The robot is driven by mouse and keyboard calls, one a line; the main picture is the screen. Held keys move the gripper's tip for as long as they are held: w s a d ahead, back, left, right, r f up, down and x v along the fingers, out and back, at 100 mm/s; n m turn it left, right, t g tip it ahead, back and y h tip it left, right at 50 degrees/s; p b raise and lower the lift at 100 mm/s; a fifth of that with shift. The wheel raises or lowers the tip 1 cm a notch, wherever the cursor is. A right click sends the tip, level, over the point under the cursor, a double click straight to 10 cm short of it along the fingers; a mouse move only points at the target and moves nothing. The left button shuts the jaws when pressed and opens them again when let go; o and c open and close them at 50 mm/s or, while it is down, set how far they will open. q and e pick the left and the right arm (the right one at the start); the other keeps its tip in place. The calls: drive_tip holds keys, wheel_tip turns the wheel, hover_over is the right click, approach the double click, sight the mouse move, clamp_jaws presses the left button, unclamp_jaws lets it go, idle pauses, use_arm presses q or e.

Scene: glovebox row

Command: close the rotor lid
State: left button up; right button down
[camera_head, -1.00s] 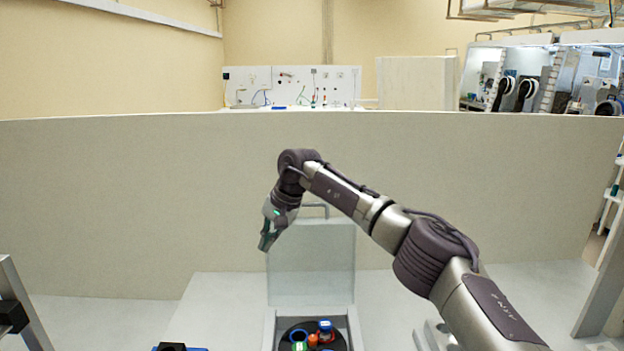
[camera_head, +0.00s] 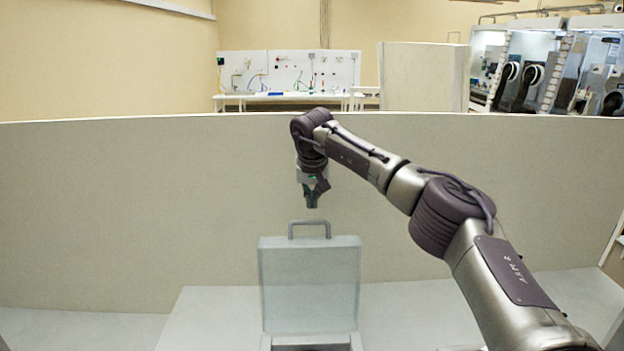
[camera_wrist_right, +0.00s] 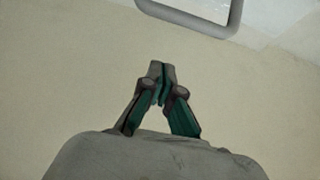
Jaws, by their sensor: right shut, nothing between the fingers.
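The rotor lid (camera_head: 310,285) is a pale translucent square panel standing upright, open, at the back of its housing (camera_head: 311,342). A grey bar handle (camera_head: 310,223) rises from the lid's top edge. In the right wrist view the handle (camera_wrist_right: 192,22) shows at the top, with part of the lid (camera_wrist_right: 275,12) beyond it. My right gripper (camera_head: 311,204) is shut and empty, pointing down above the handle and apart from it. Its fingertips also show close together in the right wrist view (camera_wrist_right: 158,85). The housing's inside is mostly cut off at the bottom edge. My left gripper is not in view.
A tall beige partition (camera_head: 120,210) stands behind the lid. The pale worktop (camera_head: 205,315) is clear on the lid's left. My right arm crosses the right side. A far bench (camera_head: 290,97) and glove boxes (camera_head: 545,70) lie beyond the partition.

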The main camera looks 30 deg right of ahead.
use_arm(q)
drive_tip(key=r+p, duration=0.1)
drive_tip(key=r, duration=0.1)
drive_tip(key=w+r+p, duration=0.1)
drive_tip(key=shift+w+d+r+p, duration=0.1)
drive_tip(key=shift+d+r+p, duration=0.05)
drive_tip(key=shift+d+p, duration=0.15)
use_arm(e)
drive_tip(key=s+f, duration=0.1)
drive_tip(key=s+a+f, duration=0.1)
drive_tip(key=shift+s+a+f, duration=0.1)
drive_tip(key=shift+s+a, duration=0.1)
drive_tip(key=shift+s, duration=0.15)
drive_tip(key=shift+s, duration=0.1)
